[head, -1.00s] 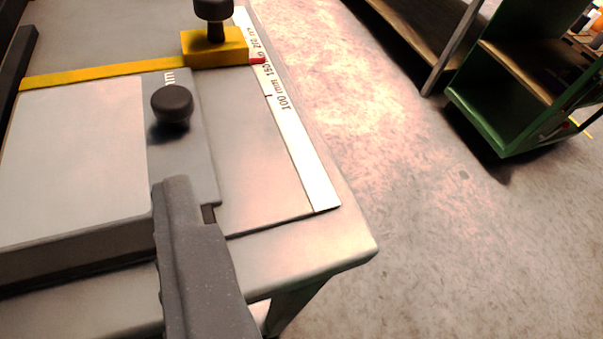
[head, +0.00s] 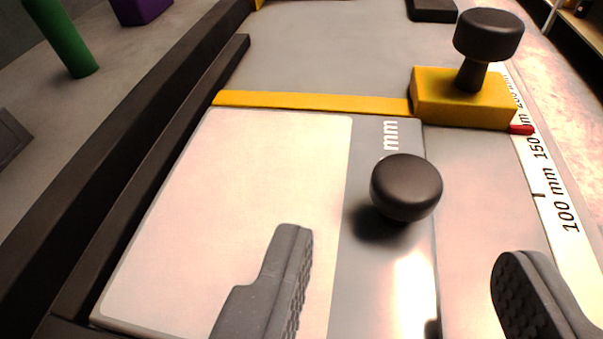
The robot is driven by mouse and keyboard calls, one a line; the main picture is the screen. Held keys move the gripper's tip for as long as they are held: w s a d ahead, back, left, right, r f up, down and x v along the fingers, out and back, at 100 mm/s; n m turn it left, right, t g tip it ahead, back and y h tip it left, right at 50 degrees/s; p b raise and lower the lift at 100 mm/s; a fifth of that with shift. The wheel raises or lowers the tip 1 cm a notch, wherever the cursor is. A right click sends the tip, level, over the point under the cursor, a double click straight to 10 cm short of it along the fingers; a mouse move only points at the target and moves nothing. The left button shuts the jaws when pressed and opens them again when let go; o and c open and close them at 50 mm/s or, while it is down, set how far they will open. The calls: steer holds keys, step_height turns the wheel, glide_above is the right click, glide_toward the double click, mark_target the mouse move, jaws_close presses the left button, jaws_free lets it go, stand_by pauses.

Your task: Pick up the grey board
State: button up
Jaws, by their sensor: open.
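The grey board (head: 370,275) lies flat, with white "mm" lettering near its far end and a round black knob (head: 406,185) standing on it. A pale, round-cornered panel (head: 235,190) covers the area left of its grey strip. My gripper (head: 405,248) is open and empty, its two dark ribbed fingers wide apart. The left finger overlaps the pale panel in the picture; the right one is at the lower right. The knob shows between and beyond the fingertips, with no visible contact. The near end of the board is cut off by the frame.
A yellow bar (head: 310,101) runs along the board's far edge to a yellow block (head: 462,98) with a black knob and red pointer. A white millimetre scale (head: 562,205) lies at right. A dark rail (head: 160,165) borders the left. A green cylinder (head: 62,38) stands beyond it.

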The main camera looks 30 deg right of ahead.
mark_target(410, 204)
steer(key=shift+b+x, duration=1.15)
steer(key=shift+x, duration=1.5)
steer(key=shift+s+d+r, duration=0.1)
steer(key=shift+s+d, duration=0.1)
jaws_close()
